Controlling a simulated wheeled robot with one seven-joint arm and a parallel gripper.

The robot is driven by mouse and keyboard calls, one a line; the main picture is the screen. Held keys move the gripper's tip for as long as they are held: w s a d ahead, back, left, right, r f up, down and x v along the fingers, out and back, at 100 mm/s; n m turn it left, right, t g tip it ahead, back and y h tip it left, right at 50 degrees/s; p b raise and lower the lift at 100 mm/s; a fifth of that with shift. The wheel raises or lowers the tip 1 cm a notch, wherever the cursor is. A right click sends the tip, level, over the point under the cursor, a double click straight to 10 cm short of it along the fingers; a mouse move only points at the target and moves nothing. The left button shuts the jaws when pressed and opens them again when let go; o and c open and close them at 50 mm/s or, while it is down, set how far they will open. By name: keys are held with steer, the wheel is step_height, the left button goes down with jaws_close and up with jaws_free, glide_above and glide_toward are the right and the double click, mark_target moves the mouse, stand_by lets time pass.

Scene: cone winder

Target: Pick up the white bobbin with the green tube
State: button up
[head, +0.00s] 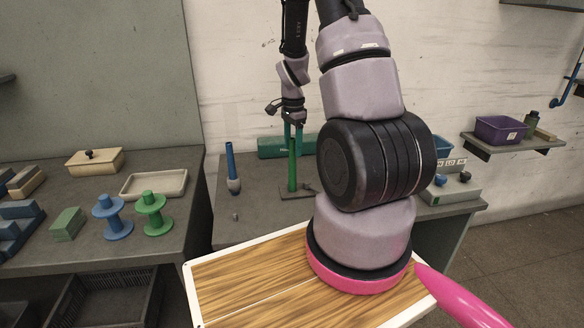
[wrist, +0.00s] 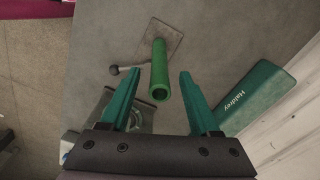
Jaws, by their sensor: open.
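A green tube (head: 293,164) stands upright on a small grey base plate (head: 296,191) on the bench; no white winding is visible on it. In the wrist view the green tube (wrist: 160,75) is seen from above, with its hollow end towards the camera and its plate (wrist: 165,42) beyond. My gripper (head: 293,146) is over the tube's top, pointing down. In the wrist view its teal fingers (wrist: 160,84) are open, one on each side of the tube with gaps showing. Whether the tube's top is between the fingertips in depth, I cannot tell.
A blue tube with a pale lower part (head: 233,172) stands left of the green tube. A dark green box (head: 274,147) lies behind; it also shows in the wrist view (wrist: 262,92). A lever with a dark knob (wrist: 114,70) is beside the plate. Blue (head: 113,217) and green (head: 153,213) spools stand left.

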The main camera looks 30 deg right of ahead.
mark_target(292, 166)
step_height(292, 166, down, 4)
steer(key=shift+a+r, duration=0.1)
steer(key=shift+r, duration=0.05)
jaws_close()
steer(key=shift+r, duration=0.1)
